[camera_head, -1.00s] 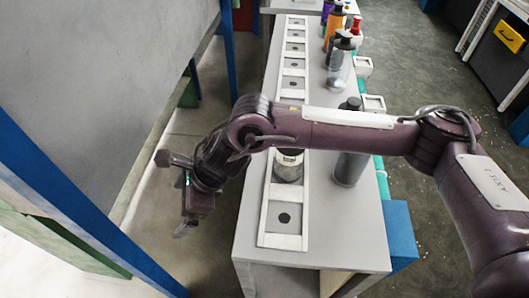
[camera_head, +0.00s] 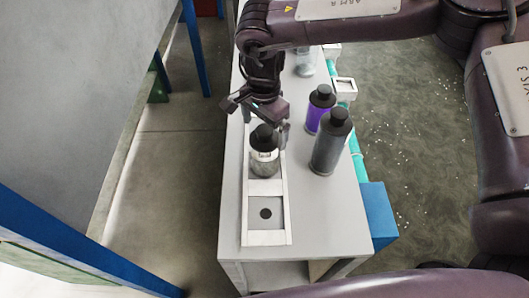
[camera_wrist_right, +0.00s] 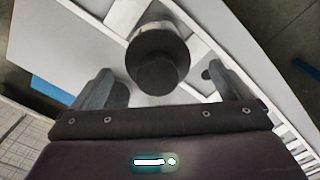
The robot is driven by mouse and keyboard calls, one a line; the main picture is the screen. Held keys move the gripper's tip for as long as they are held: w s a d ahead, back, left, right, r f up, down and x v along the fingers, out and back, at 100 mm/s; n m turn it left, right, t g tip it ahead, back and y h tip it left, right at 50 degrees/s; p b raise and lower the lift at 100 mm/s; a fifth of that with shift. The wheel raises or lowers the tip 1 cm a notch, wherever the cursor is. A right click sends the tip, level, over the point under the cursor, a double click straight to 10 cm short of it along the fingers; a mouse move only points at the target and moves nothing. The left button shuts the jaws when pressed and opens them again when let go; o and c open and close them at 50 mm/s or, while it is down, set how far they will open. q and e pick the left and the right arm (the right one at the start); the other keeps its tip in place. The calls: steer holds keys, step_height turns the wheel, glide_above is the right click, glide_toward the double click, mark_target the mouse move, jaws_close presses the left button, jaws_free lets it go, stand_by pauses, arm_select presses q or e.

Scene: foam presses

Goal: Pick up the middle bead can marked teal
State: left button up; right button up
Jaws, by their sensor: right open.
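A can with a black cap and a pale label (camera_head: 264,160) stands upright in a slot of the white rack on the bench. Its lower part looks grey; I see no clear teal mark on it. My right gripper (camera_head: 257,118) is open just above and behind this can, with its fingers pointing down. In the right wrist view the can's black cap (camera_wrist_right: 160,65) lies between and beyond the two spread fingers (camera_wrist_right: 160,88), with no clear contact. My left gripper is not in view.
A purple can (camera_head: 321,112) and a taller grey can (camera_head: 329,145) stand right of the rack. A clear can (camera_head: 305,62) stands farther back. The nearest rack slot (camera_head: 265,214) is empty. A blue block (camera_head: 376,215) adjoins the bench's right side.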

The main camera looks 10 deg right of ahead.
step_height(320, 180, down, 2)
steer(key=shift+s+d+f+p, duration=0.1)
steer(key=shift+f+p, duration=0.1)
steer(key=shift+p, duration=0.3)
steer(key=shift+f, duration=0.55)
steer(key=shift+r, duration=0.1)
steer(key=c, duration=1.8)
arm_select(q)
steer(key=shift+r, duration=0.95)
arm_select(e)
steer(key=shift+r, duration=0.1)
